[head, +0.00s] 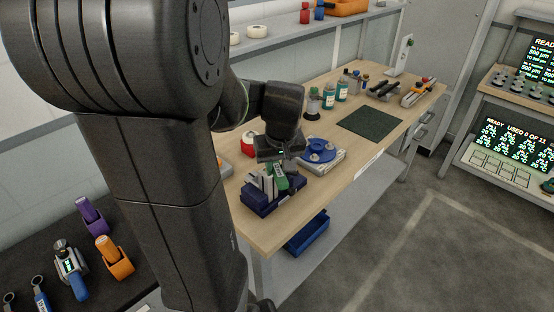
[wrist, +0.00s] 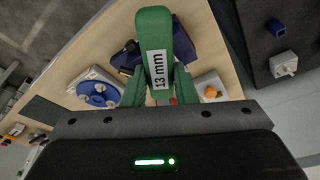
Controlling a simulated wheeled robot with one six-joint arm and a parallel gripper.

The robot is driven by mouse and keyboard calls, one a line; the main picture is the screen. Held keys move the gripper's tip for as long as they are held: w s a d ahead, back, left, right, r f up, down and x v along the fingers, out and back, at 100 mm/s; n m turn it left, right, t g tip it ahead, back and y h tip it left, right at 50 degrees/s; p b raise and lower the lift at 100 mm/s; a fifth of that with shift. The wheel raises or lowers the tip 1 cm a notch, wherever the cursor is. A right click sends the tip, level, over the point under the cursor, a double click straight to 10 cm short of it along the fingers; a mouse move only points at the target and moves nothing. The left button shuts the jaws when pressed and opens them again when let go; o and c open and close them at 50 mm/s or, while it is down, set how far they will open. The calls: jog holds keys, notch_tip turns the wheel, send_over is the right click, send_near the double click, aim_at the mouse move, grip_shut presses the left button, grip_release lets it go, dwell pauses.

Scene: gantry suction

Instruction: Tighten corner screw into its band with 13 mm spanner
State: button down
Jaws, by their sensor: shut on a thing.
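The 13 mm spanner shows in the wrist view as a green handle (wrist: 153,30) with a white "13 mm" label. My gripper (wrist: 155,92) is shut on this handle, with a green finger on each side. In the head view my gripper (head: 279,172) is over the near part of the wooden bench, just above a dark blue block (head: 262,205) with grey upright parts. The block also shows behind the handle in the wrist view (wrist: 188,42). I cannot tell whether the spanner touches it. The spanner's working end is hidden. I cannot make out the corner screw or its band.
A blue round plate on a pale base (head: 336,166) stands right of the block. Bottles (head: 329,97) and a dark mat (head: 370,124) are farther along the bench. A black side table (head: 95,285) at lower left holds purple, orange and blue handled tools.

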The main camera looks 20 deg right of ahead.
dwell(0.3)
jog(key=shift+f+b, duration=1.65)
jog(key=shift+f, duration=0.4)
jog(key=shift+f+b, duration=0.3)
jog(key=shift+f, duration=0.05)
jog(key=shift+f+b, duration=0.45)
jog(key=shift+f, duration=0.1)
jog(key=c, duration=1.9)
grip_release()
grip_shut()
